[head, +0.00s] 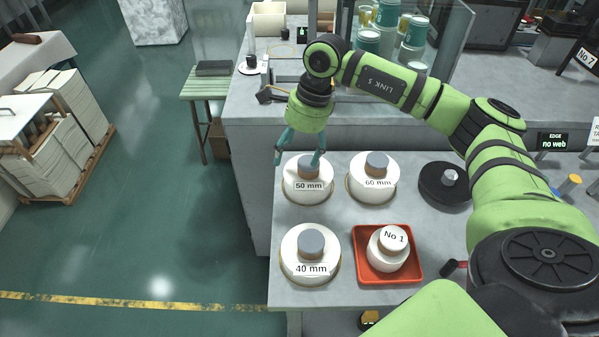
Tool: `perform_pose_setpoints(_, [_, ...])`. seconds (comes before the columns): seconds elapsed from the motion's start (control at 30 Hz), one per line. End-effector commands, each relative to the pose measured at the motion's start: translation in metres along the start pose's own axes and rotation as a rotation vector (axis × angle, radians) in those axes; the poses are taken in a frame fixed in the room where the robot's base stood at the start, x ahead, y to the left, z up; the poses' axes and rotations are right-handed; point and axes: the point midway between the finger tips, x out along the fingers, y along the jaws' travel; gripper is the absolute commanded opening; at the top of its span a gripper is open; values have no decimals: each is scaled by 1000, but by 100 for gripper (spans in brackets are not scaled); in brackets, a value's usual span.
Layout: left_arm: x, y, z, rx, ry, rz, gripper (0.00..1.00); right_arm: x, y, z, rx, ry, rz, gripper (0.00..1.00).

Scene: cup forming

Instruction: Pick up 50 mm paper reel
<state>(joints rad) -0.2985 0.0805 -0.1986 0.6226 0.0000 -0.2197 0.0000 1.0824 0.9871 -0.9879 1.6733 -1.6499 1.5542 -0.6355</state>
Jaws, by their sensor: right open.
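The 50 mm paper reel (307,190) is a white roll with a brown core plug on top and a "50 mm" label on its front. It sits on a brown-edged base at the back left of the grey table. My right gripper (298,158) has teal fingers pointing down, open, just above and partly over the reel's core. One finger is at the core and the other is out to the left. I cannot tell whether a finger touches the core. My left gripper is not in view.
The 60 mm reel (372,187) stands close to the right, the 40 mm reel (310,268) in front. A red tray (367,275) holds a small reel marked No 1 (388,258). A black disc (433,184) lies further right. A grey counter (250,120) rises behind.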

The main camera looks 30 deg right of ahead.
Motion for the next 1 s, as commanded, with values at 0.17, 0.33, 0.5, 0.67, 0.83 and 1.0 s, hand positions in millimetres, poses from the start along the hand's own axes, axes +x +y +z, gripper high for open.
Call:
perform_pose_setpoints(0.17, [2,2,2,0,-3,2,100,-12,-10,-40,17,139,-16,79])
perform_pose_setpoints(0.33, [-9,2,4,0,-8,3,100,3,-10,-44,18,148,-14,79])
perform_pose_setpoints(0.5, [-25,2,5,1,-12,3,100,25,-10,-48,19,146,-12,79])
perform_pose_setpoints(0.67, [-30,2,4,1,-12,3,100,48,-11,-51,18,144,-14,79])
perform_pose_setpoints(0.83, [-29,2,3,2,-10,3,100,54,-11,-52,16,143,-17,79])
perform_pose_setpoints(1.0, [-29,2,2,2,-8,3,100,54,-11,-51,17,142,-17,59])
